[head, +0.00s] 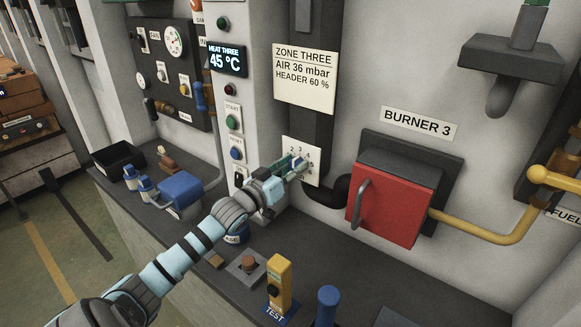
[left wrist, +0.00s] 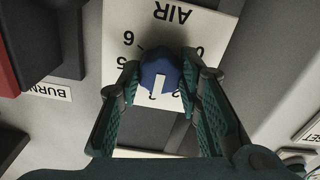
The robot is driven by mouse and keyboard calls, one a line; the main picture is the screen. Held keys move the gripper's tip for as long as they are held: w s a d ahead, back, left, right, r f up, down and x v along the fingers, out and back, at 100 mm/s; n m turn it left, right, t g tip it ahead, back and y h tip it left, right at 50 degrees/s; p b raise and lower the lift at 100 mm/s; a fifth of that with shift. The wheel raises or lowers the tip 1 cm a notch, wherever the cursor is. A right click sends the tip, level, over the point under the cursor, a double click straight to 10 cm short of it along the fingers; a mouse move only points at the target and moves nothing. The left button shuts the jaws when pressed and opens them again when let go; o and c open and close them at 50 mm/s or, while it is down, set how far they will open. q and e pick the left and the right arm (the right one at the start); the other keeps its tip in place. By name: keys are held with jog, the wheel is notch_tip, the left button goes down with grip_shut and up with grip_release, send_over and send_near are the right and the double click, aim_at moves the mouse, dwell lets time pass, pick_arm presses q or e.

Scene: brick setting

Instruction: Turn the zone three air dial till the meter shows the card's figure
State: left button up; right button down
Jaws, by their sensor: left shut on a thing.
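The blue zone three air dial (left wrist: 152,70) sits on a white numbered plate (left wrist: 225,15) marked AIR, upside down in the left wrist view. Its white pointer points down in that view, towards the figures 2 and 3, partly hidden. In the head view, the plate (head: 288,146) is on the wall and my fingers largely cover the dial. My left gripper (head: 294,168) is shut on the dial, a green finger on each side (left wrist: 167,82). The card (head: 305,78) reads ZONE THREE, AIR 36 mbar, HEADER 60 %. I cannot identify an air meter for zone three. My right gripper is out of view.
A display (head: 224,60) reads HEAT THREE 45 °C. A yellow TEST device (head: 279,282) and a blue pump-like unit (head: 180,190) are on the dark bench (head: 385,280).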

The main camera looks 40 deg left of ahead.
pick_arm(q)
jog(key=shift+f+m+b, duration=0.15)
jog(key=shift+m, duration=0.8)
jog(key=shift+f+m+b, duration=0.15)
jog(key=shift+m, duration=0.8)
jog(key=o, duration=1.1)
jog(key=shift+o, duration=0.2)
jog(key=shift+r, duration=0.1)
notch_tip(320, 180, up, 10)
